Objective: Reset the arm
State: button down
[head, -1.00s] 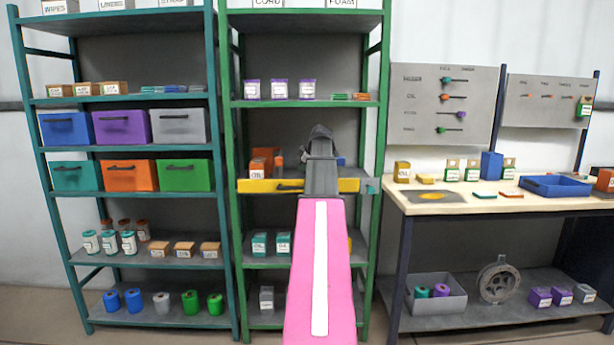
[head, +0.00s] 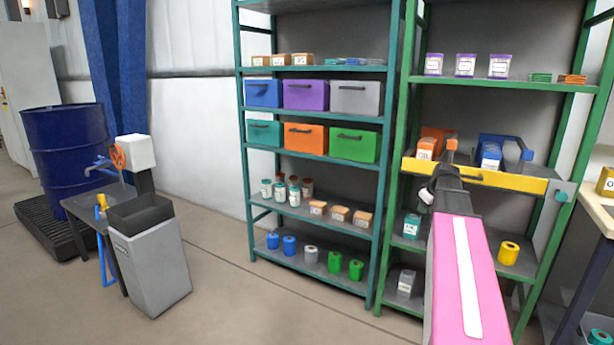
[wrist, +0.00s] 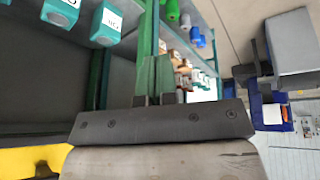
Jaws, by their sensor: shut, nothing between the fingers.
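My pink arm reaches up from the lower right of the head view, in front of the green shelf rack (head: 397,180). My gripper (wrist: 153,98) shows in the wrist view with its two short fingers close together and nothing held. In the head view the gripper's end overlaps the yellow drawer front (head: 520,181), and its fingers are hard to make out there. I cannot tell from the views whether it touches the drawer.
A teal rack (head: 242,150) with bins and jars stands left of the green rack. A grey bin (head: 155,268), a small table and a blue barrel (head: 65,145) stand at the far left. A workbench edge (head: 600,215) is at the right. The floor between is clear.

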jog(key=s+a+f+m+g, duration=0.2)
jog(key=s+a+f+m, duration=0.1)
jog(key=s+a+f, duration=0.7)
jog(key=s+a+f+m+g+h, duration=0.1)
jog(key=s+a+f+m+g, duration=0.1)
jog(key=s+a+f, duration=0.8)
jog(key=a+f+m, duration=0.1)
jog(key=a+f, duration=0.3)
jog(key=a, duration=0.1)
jog(key=shift+s+f+g+h, duration=0.3)
